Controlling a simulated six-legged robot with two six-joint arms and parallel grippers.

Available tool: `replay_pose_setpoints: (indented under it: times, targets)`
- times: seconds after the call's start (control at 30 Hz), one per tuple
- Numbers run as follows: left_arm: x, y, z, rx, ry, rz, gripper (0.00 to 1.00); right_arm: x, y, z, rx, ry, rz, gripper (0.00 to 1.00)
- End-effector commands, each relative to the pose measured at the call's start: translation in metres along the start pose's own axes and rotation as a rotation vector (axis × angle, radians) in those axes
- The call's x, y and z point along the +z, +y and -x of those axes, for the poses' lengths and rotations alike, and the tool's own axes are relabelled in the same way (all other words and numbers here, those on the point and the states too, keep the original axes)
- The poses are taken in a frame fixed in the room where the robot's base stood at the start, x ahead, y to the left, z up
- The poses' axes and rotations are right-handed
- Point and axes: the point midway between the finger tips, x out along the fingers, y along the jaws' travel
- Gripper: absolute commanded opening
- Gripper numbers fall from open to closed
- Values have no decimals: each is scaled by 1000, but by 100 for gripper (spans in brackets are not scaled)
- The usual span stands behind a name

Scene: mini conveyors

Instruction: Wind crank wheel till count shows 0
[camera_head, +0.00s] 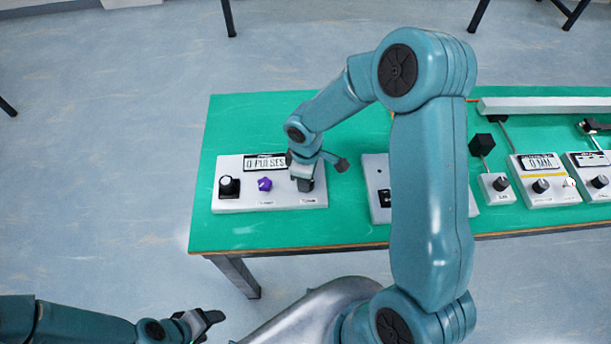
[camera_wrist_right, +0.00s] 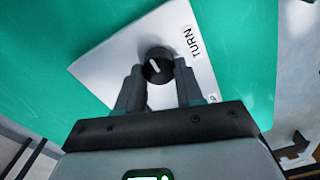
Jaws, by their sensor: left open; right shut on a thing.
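The white control panel (camera_head: 240,203) lies on the green table, and its display (camera_head: 265,162) reads "0 PULSES". My right gripper (camera_head: 304,183) is over the right end of this panel. In the right wrist view, its two fingers are closed on the sides of a round black wheel (camera_wrist_right: 158,66) with a white pointer mark, next to a "TURN" label (camera_wrist_right: 194,42). My left gripper (camera_head: 210,320) is open and empty, low at the left, off the table.
The same panel carries a black knob (camera_head: 229,186) and a purple star-shaped knob (camera_head: 264,184). My right arm partly covers a second panel (camera_head: 376,170). Further right stand more small panels, one with a "0 MM" display (camera_head: 539,162), and a long grey rail (camera_head: 545,105). The table's left end is clear.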

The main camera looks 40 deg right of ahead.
Motion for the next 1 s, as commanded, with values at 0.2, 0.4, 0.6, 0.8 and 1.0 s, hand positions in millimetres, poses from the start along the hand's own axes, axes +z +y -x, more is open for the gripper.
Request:
replay_pose_setpoints:
  times: [0.2,0.4,0.6,0.8,1.0]
  targets:
    - [0,0,1,0,0,0,62,1,2,3,4,-1,0,6]
    - [0,0,1,0,0,0,62,0,2,2,4,0,-1,62]
    - [0,0,0,0,0,0,62,0,1,1,3,0,0,62]
    - [0,0,1,0,0,0,62,0,1,10,5,2,0,62]
    - [0,1,3,0,0,0,62,-1,2,53,8,5,-1,62]
